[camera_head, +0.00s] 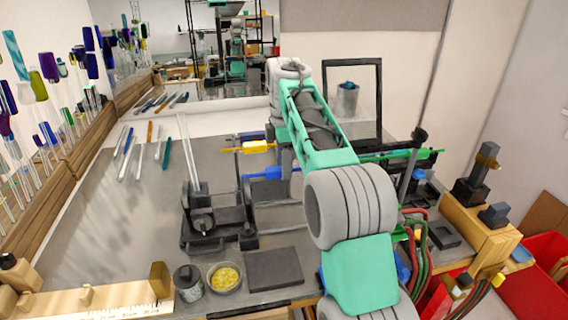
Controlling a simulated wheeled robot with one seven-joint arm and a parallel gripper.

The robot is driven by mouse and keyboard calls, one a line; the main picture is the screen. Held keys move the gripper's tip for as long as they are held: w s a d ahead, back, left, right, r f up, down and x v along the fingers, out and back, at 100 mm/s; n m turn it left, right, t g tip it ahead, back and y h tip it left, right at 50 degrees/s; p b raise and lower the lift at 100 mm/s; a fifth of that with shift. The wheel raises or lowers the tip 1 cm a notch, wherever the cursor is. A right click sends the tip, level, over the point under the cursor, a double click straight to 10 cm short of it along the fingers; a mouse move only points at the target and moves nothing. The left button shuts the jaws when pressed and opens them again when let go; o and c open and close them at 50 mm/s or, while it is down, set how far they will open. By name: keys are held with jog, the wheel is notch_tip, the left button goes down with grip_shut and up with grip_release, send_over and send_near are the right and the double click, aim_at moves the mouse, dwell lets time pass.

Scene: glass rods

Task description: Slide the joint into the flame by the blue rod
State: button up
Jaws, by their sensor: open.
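A blue rod piece (264,173) lies roughly level above the bench, left of my arm; its right end runs behind the arm. A yellow piece (258,147) lies just above it in the picture, also roughly level. A green rod (430,153) sticks out right of my arm, near a dark upright post (408,180). My arm covers the middle, so I cannot tell how these pieces join. I cannot make out a flame or the joint. My gripper's fingers are hidden behind the arm.
A black fixture (215,229) stands on the grey bench left of my arm. A bowl of yellow bits (225,278), a jar (188,283) and a dark pad (275,269) are at the front. Hoses (429,240) hang right. The bench's left middle is mostly clear.

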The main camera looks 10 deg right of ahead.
jog(key=shift+c, duration=0.5)
grip_shut()
